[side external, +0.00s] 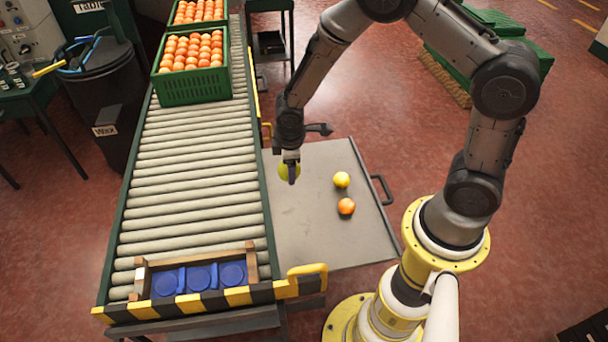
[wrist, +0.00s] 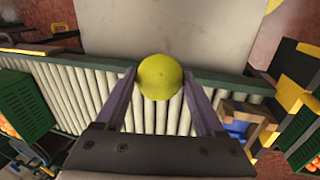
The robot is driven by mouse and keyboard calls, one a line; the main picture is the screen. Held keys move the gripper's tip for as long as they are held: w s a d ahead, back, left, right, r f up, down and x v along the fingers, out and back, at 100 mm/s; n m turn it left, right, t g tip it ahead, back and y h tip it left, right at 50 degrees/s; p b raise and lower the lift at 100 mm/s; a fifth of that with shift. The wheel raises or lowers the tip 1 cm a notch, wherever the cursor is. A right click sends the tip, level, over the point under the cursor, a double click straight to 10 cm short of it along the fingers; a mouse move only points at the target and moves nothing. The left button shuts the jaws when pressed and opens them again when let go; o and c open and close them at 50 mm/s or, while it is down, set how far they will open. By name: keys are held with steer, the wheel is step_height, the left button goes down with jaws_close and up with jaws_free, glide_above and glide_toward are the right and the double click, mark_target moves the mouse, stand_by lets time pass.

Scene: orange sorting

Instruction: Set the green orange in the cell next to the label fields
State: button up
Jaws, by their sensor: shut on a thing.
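My gripper (side external: 291,177) is shut on the green orange (side external: 283,169), a yellow-green ball, and holds it above the grey metal table near the conveyor's right rail. In the wrist view the green orange (wrist: 159,77) sits between the two fingertips. A wooden crate (side external: 204,256) with a blue insert of three round cells stands at the conveyor's near end, well in front of my gripper. The cells look empty. It also shows in part in the wrist view (wrist: 249,113), at the right. No lettering on the crate is readable.
A yellow orange (side external: 341,180) and an orange one (side external: 346,206) lie on the grey table (side external: 312,240). Green crates of oranges (side external: 194,88) stand at the conveyor's far end. The rollers (side external: 190,190) between are bare. A yellow bracket (side external: 308,270) rises at the crate's right.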

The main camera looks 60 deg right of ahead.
steer(key=w+a+r+n+t+y, duration=0.1)
steer(key=w+a+r+n+y, duration=0.1)
steer(key=w+a+r+n, duration=0.55)
steer(key=w+a+f+n+g+y, duration=0.1)
steer(key=w+a+f+n, duration=0.15)
steer(key=a+n, duration=0.55)
steer(key=w+a+f+n+g+y, duration=0.15)
steer(key=w+a+n, duration=0.25)
steer(key=a+n, duration=0.5)
steer(key=s+a+f+n, duration=0.1)
steer(key=a+f+n, duration=0.1)
steer(key=a, duration=0.4)
steer(key=s+a+f+n, duration=0.1)
steer(key=a+f, duration=0.2)
steer(key=a, duration=0.3)
steer(key=shift+y, duration=0.25)
steer(key=shift+d+x, duration=0.25)
steer(key=shift+x, duration=0.95)
steer(key=shift+d+x, duration=0.25)
steer(key=shift+x, duration=0.95)
steer(key=shift+d+x, duration=0.2)
steer(key=shift+x, duration=1)
steer(key=shift+s+f, duration=0.15)
steer(key=o, duration=1.4)
